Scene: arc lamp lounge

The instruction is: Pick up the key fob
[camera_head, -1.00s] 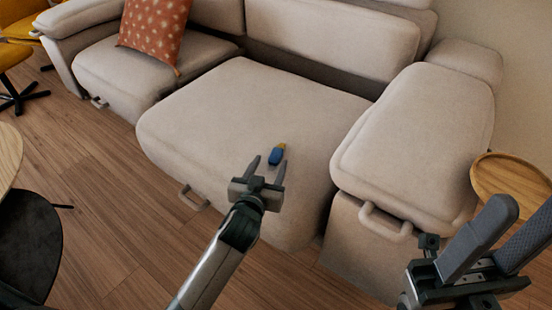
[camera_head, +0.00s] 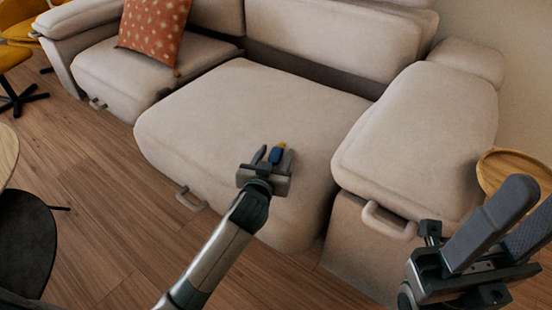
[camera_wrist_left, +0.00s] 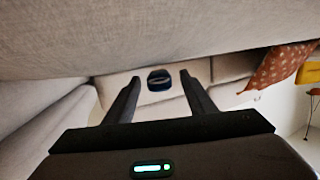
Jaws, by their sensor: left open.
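The key fob (camera_head: 277,153) is small and blue with a yellow end. It lies on the beige middle seat cushion (camera_head: 215,110) of the sofa. My left gripper (camera_head: 275,156) is open, its fingers on either side of the fob in the head view and its palm covering nothing of the yellow end. In the left wrist view, the fob (camera_wrist_left: 159,80) appears dark blue, between the two fingertips and apart from both. My right gripper (camera_head: 528,203) is open and empty at the lower right, away from the fob.
An orange patterned cushion (camera_head: 153,33) rests on the far left seat. The sofa's right section (camera_head: 420,135) rises beside the middle seat. A round wooden tray (camera_head: 512,172) is at the right edge. The seat around the fob is clear.

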